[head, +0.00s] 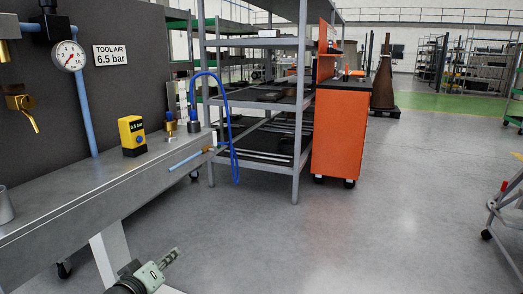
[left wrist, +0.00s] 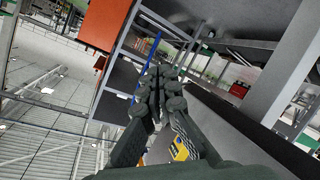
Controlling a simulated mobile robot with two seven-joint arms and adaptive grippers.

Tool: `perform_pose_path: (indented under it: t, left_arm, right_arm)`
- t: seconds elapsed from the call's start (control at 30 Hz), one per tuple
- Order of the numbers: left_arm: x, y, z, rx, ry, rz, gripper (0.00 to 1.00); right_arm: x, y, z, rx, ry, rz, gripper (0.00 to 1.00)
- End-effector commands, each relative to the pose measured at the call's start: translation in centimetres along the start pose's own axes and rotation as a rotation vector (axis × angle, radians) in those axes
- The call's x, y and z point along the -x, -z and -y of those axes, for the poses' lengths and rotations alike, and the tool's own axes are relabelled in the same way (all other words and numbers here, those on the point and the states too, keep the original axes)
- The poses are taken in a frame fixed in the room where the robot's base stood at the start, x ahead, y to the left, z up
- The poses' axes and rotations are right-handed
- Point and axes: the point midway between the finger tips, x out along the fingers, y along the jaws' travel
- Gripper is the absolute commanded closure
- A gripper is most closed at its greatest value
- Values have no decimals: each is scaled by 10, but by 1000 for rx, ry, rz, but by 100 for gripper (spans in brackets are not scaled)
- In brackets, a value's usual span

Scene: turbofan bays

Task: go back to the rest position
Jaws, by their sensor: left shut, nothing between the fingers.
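My left gripper (head: 171,255) shows at the bottom of the head view, low in front of the grey bench. Its fingers are together with nothing between them, and it is clear of the bench and of the floor. In the left wrist view the dark fingers of my left gripper (left wrist: 160,76) meet at their tips, and they hold nothing. My right gripper is in neither view.
The bench (head: 90,192) carries a yellow device (head: 131,136) and brass fittings with a blue hose (head: 235,150). A grey shelf rack (head: 300,100) and an orange cabinet (head: 340,135) stand behind. The floor (head: 380,230) to the right is open; a cart (head: 505,215) stands at the right edge.

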Motion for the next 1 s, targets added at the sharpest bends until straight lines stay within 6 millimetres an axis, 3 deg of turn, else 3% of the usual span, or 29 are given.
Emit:
perform_pose_path:
  t: [0.03, 0.2, 0.3, 0.43, 0.5, 0.63, 0.77, 1.0]
  left_arm:
    - [10, -34, 23, -70, 63, 82, 100]
    - [60, -131, 96, -304, 246, 356, 100]
    - [102, -180, 136, -434, 339, 524, 100]
    - [159, -225, 176, -576, 432, 717, 100]
    - [185, -240, 192, -633, 467, 798, 100]
    - [216, -256, 208, -696, 505, 894, 100]
    - [226, -260, 213, -716, 517, 924, 100]
    - [225, -260, 212, -715, 517, 923, 100]
  right_arm:
    - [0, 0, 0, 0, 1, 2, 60]
    - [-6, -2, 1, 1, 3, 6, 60]
    - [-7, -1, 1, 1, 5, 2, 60]
    - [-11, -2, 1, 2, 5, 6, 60]
    - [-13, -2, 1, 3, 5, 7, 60]
    - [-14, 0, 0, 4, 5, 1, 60]
    - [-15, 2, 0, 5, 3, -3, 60]
    - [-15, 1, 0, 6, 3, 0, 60]
